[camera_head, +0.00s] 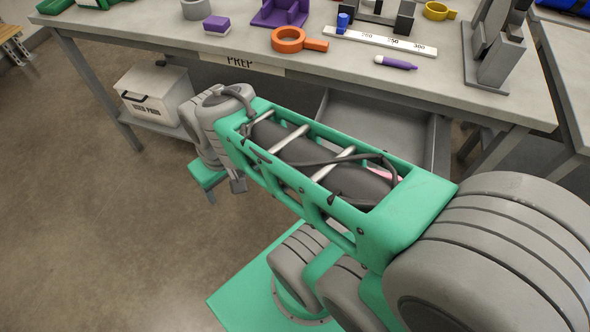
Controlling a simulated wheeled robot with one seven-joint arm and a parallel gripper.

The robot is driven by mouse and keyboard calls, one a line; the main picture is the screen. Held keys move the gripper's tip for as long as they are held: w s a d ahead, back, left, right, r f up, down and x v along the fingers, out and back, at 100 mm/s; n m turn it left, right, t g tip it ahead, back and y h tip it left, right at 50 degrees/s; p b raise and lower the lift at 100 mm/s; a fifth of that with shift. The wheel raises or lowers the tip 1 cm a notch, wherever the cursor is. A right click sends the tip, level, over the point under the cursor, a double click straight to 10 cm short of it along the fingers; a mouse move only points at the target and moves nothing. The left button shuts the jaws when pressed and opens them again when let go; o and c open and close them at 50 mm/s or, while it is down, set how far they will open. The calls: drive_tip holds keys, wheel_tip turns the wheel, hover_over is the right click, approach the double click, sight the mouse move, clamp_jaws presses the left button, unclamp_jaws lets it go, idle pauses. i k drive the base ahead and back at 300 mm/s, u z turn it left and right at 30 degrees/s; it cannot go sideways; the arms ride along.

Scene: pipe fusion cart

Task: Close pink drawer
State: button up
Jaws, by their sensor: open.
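The drawer (385,125) hangs pulled out under the front edge of the workbench. Its grey inside shows, and the part I can see looks empty. A sliver of pink, likely its front, shows through the open frame of my arm; the rest of that front is hidden behind my arm. My arm crosses the view from lower right to upper left, passing in front of the drawer. My gripper cannot be made out; the far end of my arm bends away at the left.
The workbench (160,27) holds an orange ring tool (290,40), a purple marker (396,62), a white ruler strip (385,41) and a grey stand (495,55). A white box (155,92) sits on the lower shelf at left. The floor at left is clear.

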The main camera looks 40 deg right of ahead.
sight(407, 134)
drive_tip(key=z, duration=4.2)
drive_tip(key=k, duration=1.25)
drive_tip(key=u, duration=2.1)
